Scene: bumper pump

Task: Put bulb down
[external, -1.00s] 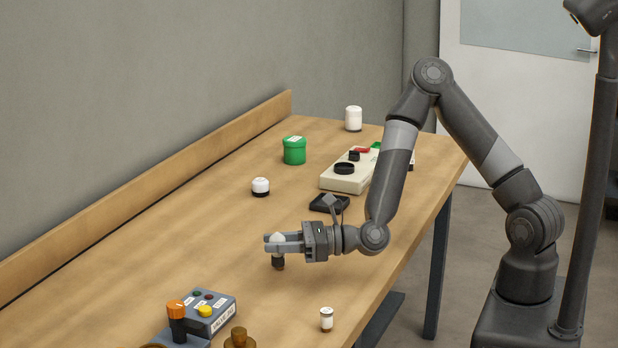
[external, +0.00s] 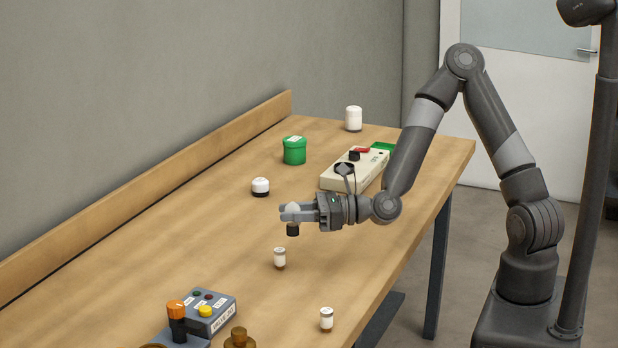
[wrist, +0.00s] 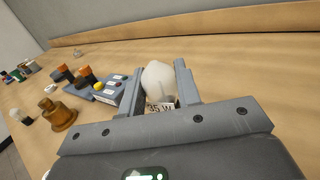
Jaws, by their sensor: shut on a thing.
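A white rounded bulb (external: 293,210) with a dark base is held between the fingers of my gripper (external: 298,213). My gripper is shut on it, above the table (external: 215,300), with the dark base hanging below the fingers. In the wrist view the bulb (wrist: 158,76) sits between the two grey fingers, with a label reading about "35 W" partly in view. My gripper hides part of the bulb's sides.
The left-middle table is clear.

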